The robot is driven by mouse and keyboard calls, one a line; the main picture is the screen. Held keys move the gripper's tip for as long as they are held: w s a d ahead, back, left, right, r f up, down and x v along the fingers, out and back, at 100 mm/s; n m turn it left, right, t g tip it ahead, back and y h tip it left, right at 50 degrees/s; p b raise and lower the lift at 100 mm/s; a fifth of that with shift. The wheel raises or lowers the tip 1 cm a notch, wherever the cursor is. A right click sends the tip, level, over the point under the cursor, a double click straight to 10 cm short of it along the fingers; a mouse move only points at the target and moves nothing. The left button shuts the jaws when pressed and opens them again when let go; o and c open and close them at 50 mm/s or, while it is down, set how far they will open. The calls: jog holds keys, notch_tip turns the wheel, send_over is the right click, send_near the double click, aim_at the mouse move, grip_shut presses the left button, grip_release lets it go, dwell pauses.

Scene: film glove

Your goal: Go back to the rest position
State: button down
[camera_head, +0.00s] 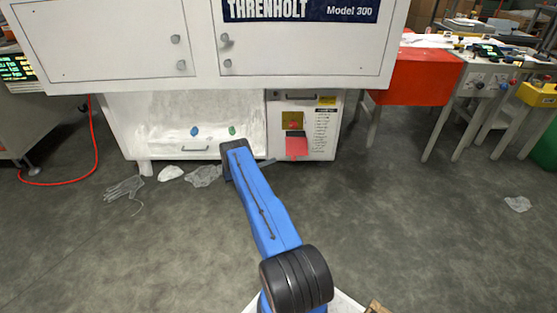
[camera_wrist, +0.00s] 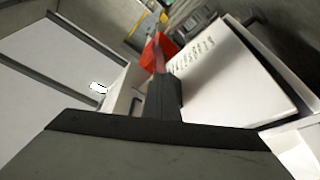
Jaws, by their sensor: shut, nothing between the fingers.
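My blue arm reaches forward from the bottom of the head view to the front of a white machine (camera_head: 230,77). My gripper (camera_wrist: 163,88) shows in the wrist view as dark fingers closed together, with nothing seen between them. In the head view only a small grey part of its end shows beside the dark wrist, low in front of the machine's control panel (camera_head: 325,143). The rest is hidden by the arm. A red flap (camera_head: 297,146) hangs on that panel, right of the gripper. A red piece (camera_wrist: 160,48) shows beyond the fingers in the wrist view.
A yellow box with a red button (camera_head: 294,121) sits above the flap. Crumpled clear film (camera_head: 203,176) and a clear glove (camera_head: 125,188) lie on the floor. A red hose (camera_head: 94,150) runs at left. A red cabinet (camera_head: 416,77) stands right. Floor at right is mostly clear.

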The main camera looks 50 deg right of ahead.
jog(key=shift+w+a, duration=0.25)
jog(key=shift+w, duration=0.15)
jog(key=shift+s, duration=0.1)
